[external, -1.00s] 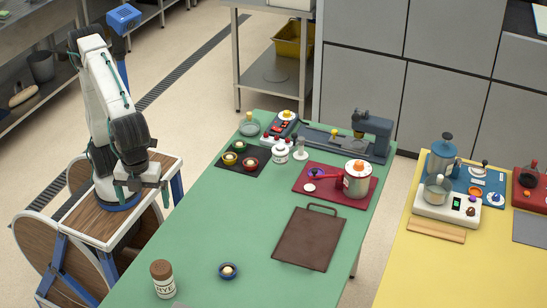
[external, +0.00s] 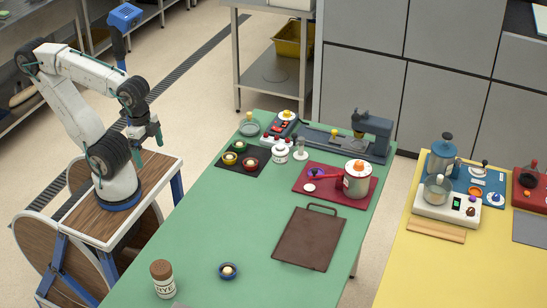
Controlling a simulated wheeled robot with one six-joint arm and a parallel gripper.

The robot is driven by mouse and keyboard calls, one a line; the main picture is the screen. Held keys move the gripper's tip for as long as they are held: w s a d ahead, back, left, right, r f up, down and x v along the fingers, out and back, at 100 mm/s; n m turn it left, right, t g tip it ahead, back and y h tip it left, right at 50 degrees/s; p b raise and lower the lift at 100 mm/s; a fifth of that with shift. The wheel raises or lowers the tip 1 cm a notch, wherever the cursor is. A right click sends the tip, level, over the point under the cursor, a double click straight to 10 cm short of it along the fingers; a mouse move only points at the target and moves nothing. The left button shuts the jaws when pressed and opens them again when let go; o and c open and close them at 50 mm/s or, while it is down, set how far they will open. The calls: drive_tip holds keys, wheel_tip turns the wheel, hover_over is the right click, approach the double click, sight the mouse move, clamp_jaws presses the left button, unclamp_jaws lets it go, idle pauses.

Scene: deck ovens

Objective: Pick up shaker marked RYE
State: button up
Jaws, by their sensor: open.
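The shaker marked RYE (external: 163,280) stands upright at the near left end of the green table (external: 190,232). It has a brown top and a pale body with dark lettering. My gripper (external: 147,137) hangs from my raised arm, above my wooden base top and left of the table. It is open and empty, well apart from the shaker and farther back. The fingers are small in this view.
A brown board (external: 309,238) lies farther right. A black mat (external: 242,158) with several small bowls and a red mat (external: 313,191) with a pot (external: 357,182) lie farther back. The table's middle left is clear.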

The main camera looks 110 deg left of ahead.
drive_tip(key=shift+c, duration=1.3)
drive_tip(key=shift+r, duration=0.1)
